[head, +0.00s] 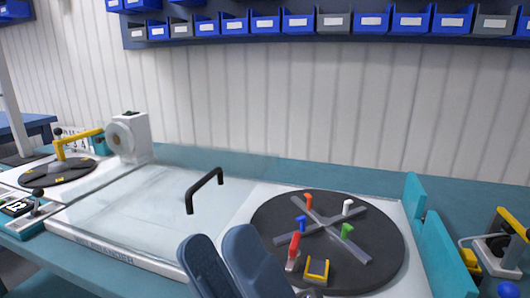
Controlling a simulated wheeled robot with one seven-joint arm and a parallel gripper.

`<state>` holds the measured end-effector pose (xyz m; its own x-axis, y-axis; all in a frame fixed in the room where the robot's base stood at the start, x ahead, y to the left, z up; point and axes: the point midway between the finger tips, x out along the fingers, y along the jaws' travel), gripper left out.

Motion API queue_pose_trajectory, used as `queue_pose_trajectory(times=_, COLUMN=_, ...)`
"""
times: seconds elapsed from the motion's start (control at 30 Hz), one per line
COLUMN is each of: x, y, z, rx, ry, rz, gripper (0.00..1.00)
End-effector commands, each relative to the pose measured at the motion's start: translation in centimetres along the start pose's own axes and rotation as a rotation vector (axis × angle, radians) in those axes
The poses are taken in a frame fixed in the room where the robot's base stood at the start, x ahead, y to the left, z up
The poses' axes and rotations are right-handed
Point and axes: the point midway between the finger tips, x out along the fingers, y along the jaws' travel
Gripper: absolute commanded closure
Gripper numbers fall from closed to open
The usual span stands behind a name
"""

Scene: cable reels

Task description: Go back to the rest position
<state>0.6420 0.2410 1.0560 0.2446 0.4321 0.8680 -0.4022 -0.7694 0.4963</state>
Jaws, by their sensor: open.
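My gripper (221,240) shows at the bottom centre as two dark blue-grey fingers pointing up, with a narrow gap between them. It is open, and nothing shows between the fingertips. In the picture it overlaps the near edge of the bench, just left of the black round turntable (385,252). The rest of my arm is below the frame. I cannot tell how high the fingers are above the bench.
The turntable carries a grey cross with coloured pegs, a red-handled clamp (294,252) and a yellow bracket (317,271). A clear cover with a black handle (204,188) lies left. A teal upright (436,245) stands right. Blue bins (298,21) line the wall.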

Motion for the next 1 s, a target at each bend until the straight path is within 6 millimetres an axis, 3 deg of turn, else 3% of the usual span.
queue_pose_trajectory(times=0.03, x=-2.0, y=0.1, z=0.4, rx=0.046, ry=-0.079, rz=-0.012, gripper=0.6)
queue_pose_trajectory(times=0.2, x=-8.2, y=0.9, z=1.7, rx=0.194, ry=-0.328, rz=-0.044, gripper=0.6)
queue_pose_trajectory(times=0.47, x=-18.5, y=2.7, z=1.8, rx=0.401, ry=-0.701, rz=-0.077, gripper=0.6)
queue_pose_trajectory(times=0.8, x=-31.4, y=6.9, z=-1.8, rx=0.623, ry=-1.175, rz=-0.094, gripper=0.6)
queue_pose_trajectory(times=1.0, x=-36.5, y=9.7, z=-4.5, rx=0.707, ry=-1.394, rz=-0.092, gripper=0.6)
